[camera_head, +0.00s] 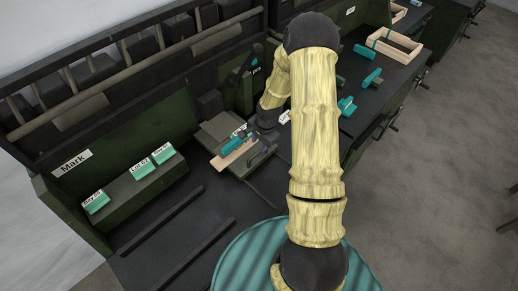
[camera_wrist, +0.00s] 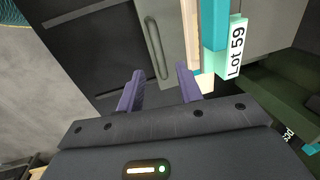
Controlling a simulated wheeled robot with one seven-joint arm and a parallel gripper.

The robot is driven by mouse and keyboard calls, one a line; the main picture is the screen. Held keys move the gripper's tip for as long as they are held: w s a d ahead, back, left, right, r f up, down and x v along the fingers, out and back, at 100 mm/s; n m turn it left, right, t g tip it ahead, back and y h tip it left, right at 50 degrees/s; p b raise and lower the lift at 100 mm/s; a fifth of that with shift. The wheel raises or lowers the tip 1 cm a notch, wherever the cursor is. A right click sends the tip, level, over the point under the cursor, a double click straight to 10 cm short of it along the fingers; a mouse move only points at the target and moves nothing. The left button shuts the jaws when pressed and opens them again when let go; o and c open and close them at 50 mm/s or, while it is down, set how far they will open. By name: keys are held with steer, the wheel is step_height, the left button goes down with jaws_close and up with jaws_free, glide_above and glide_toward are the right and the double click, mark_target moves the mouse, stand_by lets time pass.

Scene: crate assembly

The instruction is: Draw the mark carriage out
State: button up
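The mark carriage appears to be the grey plate (camera_head: 213,133) at the station signed Mark; it also shows in the wrist view (camera_wrist: 172,20). A raised bar handle (camera_wrist: 155,48) runs along the plate. A pale wooden strip (camera_head: 232,156) and a teal block (camera_head: 231,144) lie on the plate, with a white "Lot 59" tag (camera_wrist: 236,48) beside the teal block. My gripper (camera_wrist: 160,70) is open, with its purple fingers apart. The handle's near end shows between the fingertips; I cannot tell whether they reach down around it. In the head view my arm partly hides the plate.
Teal lot blocks (camera_head: 144,168) sit on a green ledge at the left. Two dark bars (camera_head: 160,218) lie on the black bench in front, with clear surface between them. A wooden crate frame (camera_head: 398,43) and teal-ended parts (camera_head: 372,78) are on the right bench.

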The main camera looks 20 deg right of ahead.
mark_target(257, 153)
steer(key=f, duration=0.2)
steer(key=w+f, duration=0.1)
steer(key=f, duration=0.1)
steer(key=f+p, duration=0.1)
steer(key=f, duration=0.1)
steer(key=shift+w+a+f, duration=0.15)
steer(key=shift+a+f, duration=0.15)
steer(key=shift+c, duration=0.5)
